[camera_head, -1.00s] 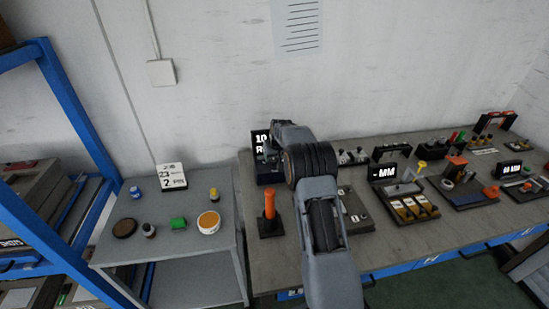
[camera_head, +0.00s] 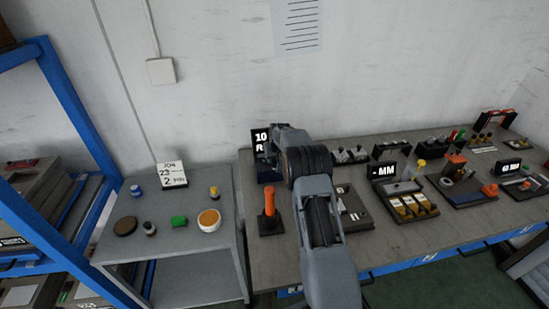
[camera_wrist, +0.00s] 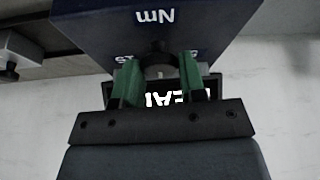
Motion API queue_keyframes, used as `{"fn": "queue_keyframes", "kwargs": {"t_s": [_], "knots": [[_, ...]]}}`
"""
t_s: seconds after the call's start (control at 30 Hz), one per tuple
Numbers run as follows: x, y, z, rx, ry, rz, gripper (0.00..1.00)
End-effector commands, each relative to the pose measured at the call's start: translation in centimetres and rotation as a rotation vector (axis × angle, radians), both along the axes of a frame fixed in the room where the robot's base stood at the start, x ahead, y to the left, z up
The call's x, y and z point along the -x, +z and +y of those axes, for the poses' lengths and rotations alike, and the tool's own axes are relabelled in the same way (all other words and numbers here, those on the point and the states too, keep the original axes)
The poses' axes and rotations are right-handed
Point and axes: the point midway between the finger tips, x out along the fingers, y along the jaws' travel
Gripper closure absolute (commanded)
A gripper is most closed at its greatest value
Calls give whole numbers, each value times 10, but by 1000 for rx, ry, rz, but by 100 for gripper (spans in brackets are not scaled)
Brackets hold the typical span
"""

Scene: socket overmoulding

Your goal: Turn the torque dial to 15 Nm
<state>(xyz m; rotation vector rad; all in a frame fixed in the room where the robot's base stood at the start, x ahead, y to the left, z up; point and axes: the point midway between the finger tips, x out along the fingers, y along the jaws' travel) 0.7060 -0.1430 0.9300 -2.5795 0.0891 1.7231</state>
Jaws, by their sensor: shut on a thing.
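The torque unit is a dark blue box (camera_head: 268,174) at the back left of the bench, mostly behind my arm. In the wrist view its dark blue face (camera_wrist: 110,30) shows upside down, with white "Nm" lettering and small, partly covered marks beside my fingers. The dark round dial (camera_wrist: 160,66) sits between the two green fingertips of my gripper (camera_wrist: 158,78), which is shut on it. The dial's pointer direction cannot be made out. In the head view my gripper is hidden behind my own wrist.
A black sign (camera_head: 261,142) showing "10" and a partly hidden second line stands at the torque unit. An orange-handled lever (camera_head: 269,202) stands close left of my arm. Several fixtures, including a display reading "MM" (camera_head: 385,170), fill the bench to the right. A grey side table (camera_head: 205,262) stands left.

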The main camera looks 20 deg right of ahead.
Motion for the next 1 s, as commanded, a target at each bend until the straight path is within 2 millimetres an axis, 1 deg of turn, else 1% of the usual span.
{"fn": "queue_keyframes", "kwargs": {"t_s": [0.03, 0.17, 0.47, 0.67, 1.0], "knots": [[0, 0, 0, 0, 0, 0, 73], [0, 0, 0, 0, 0, 0, 86], [0, -1, 0, 1, -46, 0, 86], [0, -3, 1, 1, -173, 0, 86], [-1, -3, 3, 3, -490, -1, 86]]}}
